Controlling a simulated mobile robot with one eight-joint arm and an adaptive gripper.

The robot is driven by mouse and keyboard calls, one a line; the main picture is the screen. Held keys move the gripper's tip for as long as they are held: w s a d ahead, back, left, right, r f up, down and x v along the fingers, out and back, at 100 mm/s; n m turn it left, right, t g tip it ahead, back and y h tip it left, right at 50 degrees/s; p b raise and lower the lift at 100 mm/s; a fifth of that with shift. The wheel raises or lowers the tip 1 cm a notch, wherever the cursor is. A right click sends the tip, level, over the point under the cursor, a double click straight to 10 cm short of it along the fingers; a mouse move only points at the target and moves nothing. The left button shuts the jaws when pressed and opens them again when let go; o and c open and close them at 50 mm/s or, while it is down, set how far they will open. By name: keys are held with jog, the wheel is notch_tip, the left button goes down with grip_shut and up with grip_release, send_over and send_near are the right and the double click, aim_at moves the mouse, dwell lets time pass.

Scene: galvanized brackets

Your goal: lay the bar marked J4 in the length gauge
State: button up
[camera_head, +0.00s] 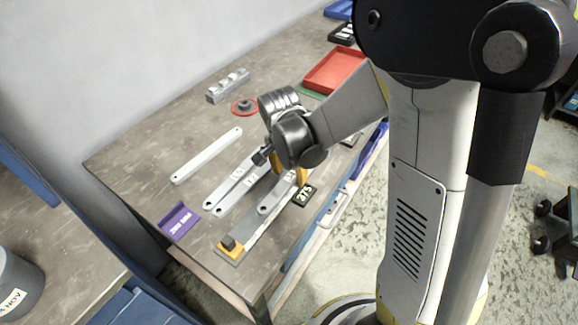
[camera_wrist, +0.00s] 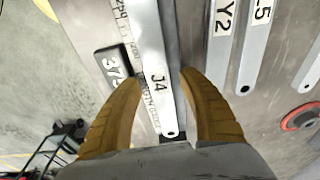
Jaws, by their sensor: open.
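The bar marked J4 (camera_wrist: 153,55) is a light grey flat bar with a hole near its end. It lies along the length gauge (camera_wrist: 124,22), whose scale shows beside the bar's left edge. I cannot tell whether it is fully seated. In the head view, the bar (camera_head: 268,203) shows over the grey gauge (camera_head: 256,230), which has a yellow end with a dark block. My gripper (camera_wrist: 161,77) is open, with one yellow finger on each side of the bar. In the head view, my gripper (camera_head: 287,172) is low over the gauge and hides part of the bar.
Bars marked Y2 (camera_wrist: 221,45) and L5 (camera_wrist: 256,40) lie to the right in the wrist view. A black 375 plate (camera_head: 304,196) is beside the gauge. A purple plate (camera_head: 180,220), a separate bar (camera_head: 207,155), a slotted block (camera_head: 228,86) and a red tray (camera_head: 335,70) are also on the bench.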

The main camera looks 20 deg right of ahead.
notch_tip(320, 180, up, 12)
jog(key=s+a, duration=0.1)
jog(key=shift+a+f, duration=0.2)
jog(key=shift+f, duration=0.05)
jog(key=s+d+r+n+t+y, duration=0.1)
jog(key=s+r+n+t, duration=0.4)
jog(key=s+n, duration=0.5)
jog(key=shift+s+d+r+n+t, duration=0.2)
jog(key=shift+s+d+n+t, duration=0.15)
jog(key=shift+s+t, duration=0.35)
